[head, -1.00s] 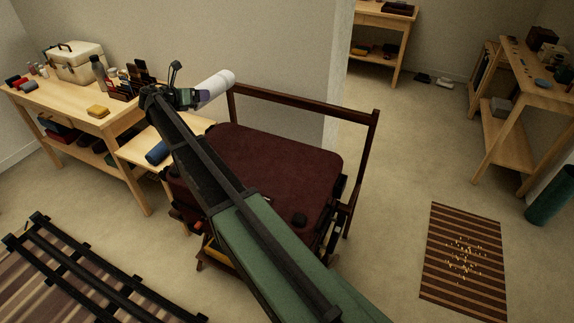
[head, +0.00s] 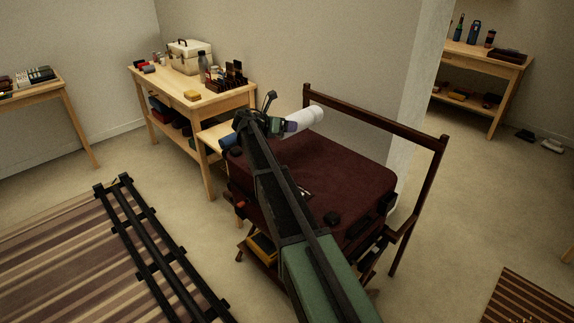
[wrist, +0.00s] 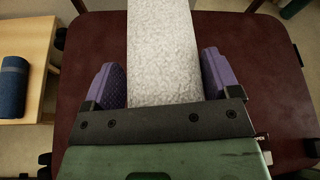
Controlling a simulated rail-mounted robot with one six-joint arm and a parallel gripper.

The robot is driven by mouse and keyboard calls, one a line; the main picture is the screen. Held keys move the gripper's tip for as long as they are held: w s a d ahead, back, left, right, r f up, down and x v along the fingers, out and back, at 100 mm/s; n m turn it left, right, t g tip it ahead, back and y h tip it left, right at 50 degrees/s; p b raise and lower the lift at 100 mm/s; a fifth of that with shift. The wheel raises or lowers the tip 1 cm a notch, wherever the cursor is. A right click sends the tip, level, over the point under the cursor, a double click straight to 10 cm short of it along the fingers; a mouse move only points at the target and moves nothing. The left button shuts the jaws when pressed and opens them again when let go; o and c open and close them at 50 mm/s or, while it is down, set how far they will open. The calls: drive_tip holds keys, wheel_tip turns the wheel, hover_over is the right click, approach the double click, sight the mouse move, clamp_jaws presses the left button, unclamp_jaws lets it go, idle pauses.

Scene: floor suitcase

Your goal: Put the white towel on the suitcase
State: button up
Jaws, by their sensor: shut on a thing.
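The white towel (head: 306,119) is a roll held in my gripper (head: 285,126) in the head view. It is above the far edge of the maroon suitcase (head: 352,170). The suitcase lies flat on a dark wooden rack. In the wrist view the towel (wrist: 162,50) sits between the two purple finger pads of my gripper (wrist: 161,82), with the suitcase top (wrist: 92,50) below and around it. Whether the towel touches the suitcase is hard to tell. My arm hides part of the suitcase's left side.
A small wooden table with a blue roll (wrist: 14,85) stands left of the suitcase. The rack's dark rail (head: 375,118) rises behind it. A workbench (head: 210,104) with a white case (head: 190,57) is at the back left. The suitcase top is largely clear.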

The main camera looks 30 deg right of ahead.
wheel_tip(320, 180, down, 10)
drive_tip(key=b, duration=0.7)
drive_tip(key=shift+r, duration=0.4)
drive_tip(key=shift+f, duration=0.2)
drive_tip(key=o, duration=0.8)
drive_tip(key=shift+o, duration=0.2)
